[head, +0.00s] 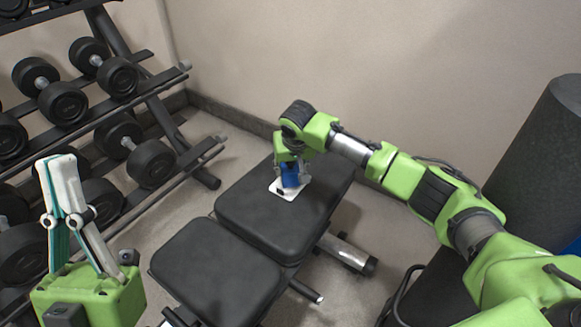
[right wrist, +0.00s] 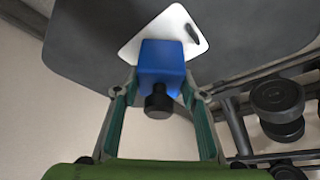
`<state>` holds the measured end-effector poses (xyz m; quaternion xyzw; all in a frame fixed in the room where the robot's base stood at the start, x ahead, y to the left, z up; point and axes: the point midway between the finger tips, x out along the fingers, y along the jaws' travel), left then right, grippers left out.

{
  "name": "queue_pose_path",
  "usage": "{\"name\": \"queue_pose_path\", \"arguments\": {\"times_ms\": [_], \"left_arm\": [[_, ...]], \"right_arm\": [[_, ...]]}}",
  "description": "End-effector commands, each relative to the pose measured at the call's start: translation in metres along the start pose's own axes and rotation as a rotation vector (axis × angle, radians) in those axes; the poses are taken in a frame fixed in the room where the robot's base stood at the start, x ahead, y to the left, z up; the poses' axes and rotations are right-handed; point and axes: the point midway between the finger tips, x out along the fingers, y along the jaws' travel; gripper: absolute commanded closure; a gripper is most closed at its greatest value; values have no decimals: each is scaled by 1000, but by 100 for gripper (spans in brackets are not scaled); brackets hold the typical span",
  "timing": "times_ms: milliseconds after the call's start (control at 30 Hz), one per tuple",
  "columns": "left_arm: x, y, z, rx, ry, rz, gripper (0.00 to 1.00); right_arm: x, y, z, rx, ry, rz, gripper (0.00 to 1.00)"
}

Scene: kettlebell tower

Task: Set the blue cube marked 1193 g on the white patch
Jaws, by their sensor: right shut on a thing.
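The blue cube (head: 291,176) is at the white patch (head: 289,195) on the black bench's far pad. In the right wrist view the cube (right wrist: 162,62) has a dark knob (right wrist: 158,103) facing the camera, and the white patch (right wrist: 172,22) with a small dark slot shows behind it. I cannot tell whether the cube touches the patch. No mark is readable on it. My right gripper (head: 292,167) is shut on the cube, pointing down, with a finger on either side. My left gripper (head: 60,162) points up at the lower left, away from the bench; its finger gap is unclear.
The padded bench (head: 215,270) has two black pads. A rack with several dumbbells (head: 63,102) stands at the left. A large dark cylinder (head: 545,140) stands at the right. A bare wall is behind; the near pad is clear.

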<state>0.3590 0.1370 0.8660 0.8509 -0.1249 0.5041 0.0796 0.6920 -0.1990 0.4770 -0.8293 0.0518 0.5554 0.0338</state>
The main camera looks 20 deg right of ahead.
Motion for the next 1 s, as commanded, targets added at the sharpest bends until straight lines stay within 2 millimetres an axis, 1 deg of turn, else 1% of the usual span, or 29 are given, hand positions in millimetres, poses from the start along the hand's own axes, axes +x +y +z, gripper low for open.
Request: {"name": "queue_pose_path", "arguments": {"times_ms": [33,333,367,400,433,767,867,1000], "left_arm": [[0,0,0,0,-1,0,100],[1,0,2,0,-10,0,100],[1,0,2,0,-11,0,100],[1,0,2,0,-12,0,100],[1,0,3,0,-13,0,100],[-1,0,5,0,-20,-2,100],[-1,0,4,0,-19,-2,100],[0,0,4,0,-17,-2,100]], "right_arm": [[-2,-1,-3,1,7,-4,100],[2,-1,-1,1,7,-4,100],[2,-1,-2,1,7,-4,57],[2,-1,-1,1,7,-4,46],[2,-1,-1,1,7,-3,42],[6,0,4,0,-5,2,42],[0,0,0,0,-1,-1,42],[-22,0,-10,0,3,-2,42]]}}
